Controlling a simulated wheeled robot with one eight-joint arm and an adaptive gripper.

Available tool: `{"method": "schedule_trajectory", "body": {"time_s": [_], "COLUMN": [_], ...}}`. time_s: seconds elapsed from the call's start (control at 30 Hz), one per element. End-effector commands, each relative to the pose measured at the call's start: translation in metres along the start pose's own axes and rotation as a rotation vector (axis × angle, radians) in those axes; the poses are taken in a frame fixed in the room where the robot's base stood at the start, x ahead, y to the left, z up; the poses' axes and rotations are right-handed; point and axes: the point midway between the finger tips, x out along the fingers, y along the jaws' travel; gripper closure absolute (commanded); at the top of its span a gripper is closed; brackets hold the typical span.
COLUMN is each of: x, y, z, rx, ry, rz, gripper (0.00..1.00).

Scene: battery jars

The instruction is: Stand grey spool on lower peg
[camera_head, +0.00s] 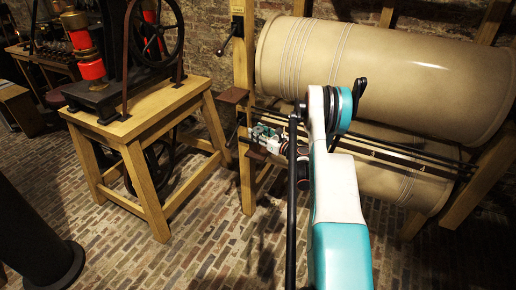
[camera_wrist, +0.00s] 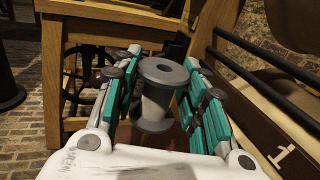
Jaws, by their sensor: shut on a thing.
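In the head view my gripper (camera_head: 262,136) is beside the wooden post, below and left of the large tan cylinder. I cannot make out the spool there. No lower peg can be identified for sure in either view.
A large tan cylinder (camera_head: 385,75) lies above a second one (camera_head: 390,178) on a wooden frame. Dark rails and a board marked 1 (camera_wrist: 281,157) run close to my gripper's right. A small brown block (camera_head: 234,95) is by the post. A wooden stand (camera_head: 150,135) with a machine is left.

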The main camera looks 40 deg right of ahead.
Motion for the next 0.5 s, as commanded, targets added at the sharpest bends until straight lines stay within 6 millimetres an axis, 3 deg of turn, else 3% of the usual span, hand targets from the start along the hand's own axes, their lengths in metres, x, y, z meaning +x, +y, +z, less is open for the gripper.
{"method": "schedule_trajectory", "body": {"time_s": [0.1,0.33,0.5], "x": [0.0,0.0,0.0], "y": [0.0,0.0,0.0], "z": [-0.017,-0.03,-0.057], "rx": [0.0,0.0,0.0], "ry": [0.0,0.0,0.0], "rz": [0.0,0.0,0.0], "gripper": [0.79,0.79,0.79]}}
